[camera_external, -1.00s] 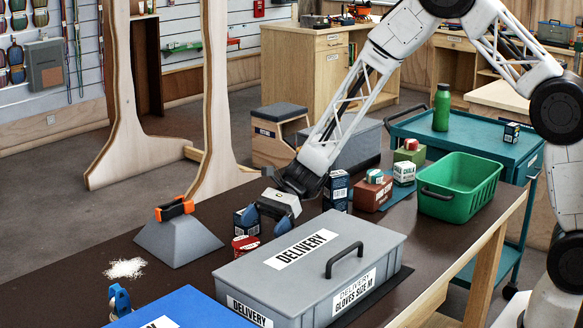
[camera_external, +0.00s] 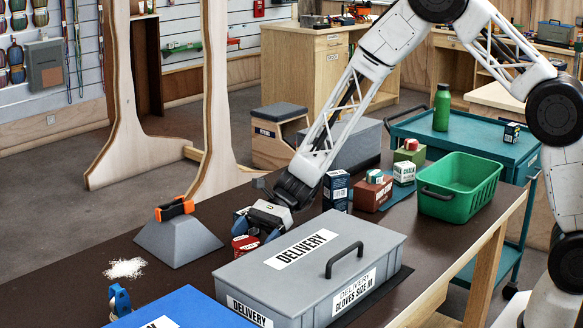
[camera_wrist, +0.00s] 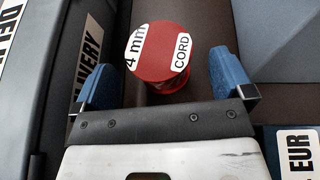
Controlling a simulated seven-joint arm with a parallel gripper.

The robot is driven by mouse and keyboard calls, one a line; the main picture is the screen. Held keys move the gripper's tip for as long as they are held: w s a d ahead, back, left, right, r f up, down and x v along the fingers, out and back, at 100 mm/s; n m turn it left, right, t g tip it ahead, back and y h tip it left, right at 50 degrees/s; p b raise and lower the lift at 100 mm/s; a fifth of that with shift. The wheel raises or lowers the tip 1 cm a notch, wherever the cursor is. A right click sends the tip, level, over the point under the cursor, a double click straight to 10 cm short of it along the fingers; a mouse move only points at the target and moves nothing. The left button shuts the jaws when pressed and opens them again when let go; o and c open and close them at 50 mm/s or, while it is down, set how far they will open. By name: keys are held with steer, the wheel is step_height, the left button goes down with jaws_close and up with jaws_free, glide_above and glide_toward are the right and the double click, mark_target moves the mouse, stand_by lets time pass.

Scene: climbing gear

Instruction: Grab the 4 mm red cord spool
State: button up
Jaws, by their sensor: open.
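The red cord spool (camera_wrist: 155,62) stands on the dark table, with "4 mm" and "CORD" labels on its top in the wrist view. In the external view the spool (camera_external: 245,245) shows just behind the grey delivery box, partly hidden. My gripper (camera_wrist: 158,82) is open, with one blue fingertip on each side of the spool and clear gaps between. In the external view my gripper (camera_external: 256,228) is low over the table at the spool. I cannot tell how far the fingertips are above the table.
The grey delivery box (camera_external: 307,262) stands close on the spool's near side. A dark blue box with a EUR label (camera_wrist: 300,150) is beside my gripper. A grey wedge-shaped block with an orange-and-black item (camera_external: 178,240) stands to the left. Several small boxes and a green bin (camera_external: 458,190) are to the right.

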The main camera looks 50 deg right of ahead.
mark_target(247, 246)
steer(key=shift+x, duration=1.8)
steer(key=c, duration=1.1)
steer(key=shift+o, duration=0.2)
steer(key=shift+r, duration=0.1)
step_height(247, 246, up, 10)
